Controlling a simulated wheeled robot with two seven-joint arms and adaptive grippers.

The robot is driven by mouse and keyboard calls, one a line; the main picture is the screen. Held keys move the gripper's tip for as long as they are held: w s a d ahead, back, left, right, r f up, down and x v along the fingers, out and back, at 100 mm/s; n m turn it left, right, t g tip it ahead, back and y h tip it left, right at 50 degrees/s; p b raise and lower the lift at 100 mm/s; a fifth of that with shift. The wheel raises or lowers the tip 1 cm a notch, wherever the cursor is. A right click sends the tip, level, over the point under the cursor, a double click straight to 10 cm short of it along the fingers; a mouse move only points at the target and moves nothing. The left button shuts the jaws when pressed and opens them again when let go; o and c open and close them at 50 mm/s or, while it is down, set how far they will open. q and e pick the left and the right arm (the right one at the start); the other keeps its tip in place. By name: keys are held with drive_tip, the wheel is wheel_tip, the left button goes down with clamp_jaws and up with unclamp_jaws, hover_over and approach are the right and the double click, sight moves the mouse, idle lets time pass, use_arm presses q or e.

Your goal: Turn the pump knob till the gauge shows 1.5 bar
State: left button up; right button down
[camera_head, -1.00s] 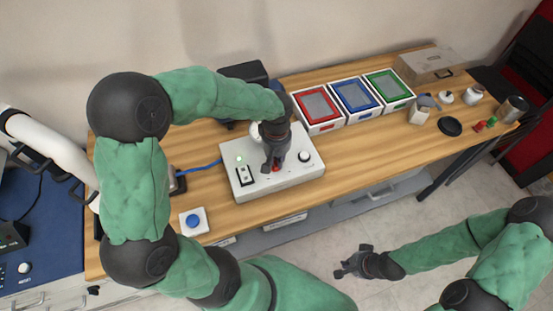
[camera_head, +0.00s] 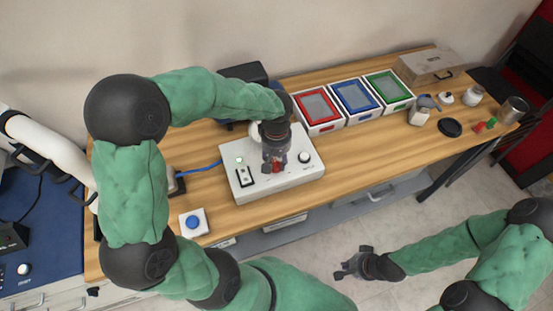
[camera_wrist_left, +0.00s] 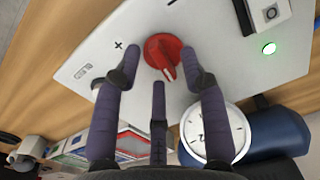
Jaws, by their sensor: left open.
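The pump unit is a white box (camera_head: 304,177) on the wooden table in the head view. Its red knob (camera_wrist_left: 164,52) shows in the left wrist view, with a plus mark printed beside it and a minus mark further off. My left gripper (camera_wrist_left: 160,75) is open, its fingertips on either side of the knob; I cannot tell whether they touch it. In the head view my left gripper (camera_head: 275,160) is over the box and partly hides the knob. The round white gauge (camera_wrist_left: 212,130) is partly hidden by a finger, and its reading is too small to tell. My right gripper (camera_head: 352,264) hangs off the table; its jaw state is unclear.
A lit green lamp (camera_wrist_left: 269,48) and a black switch (camera_head: 244,176) are on the box. A blue button (camera_head: 193,221) stands at left front. Red, blue and green framed trays (camera_head: 341,114) stand at the back right.

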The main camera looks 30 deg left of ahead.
sight(276, 162)
use_arm(q)
wheel_tip(276, 162, up, 11)
drive_tip(key=shift+r, duration=0.2)
idle(0.7)
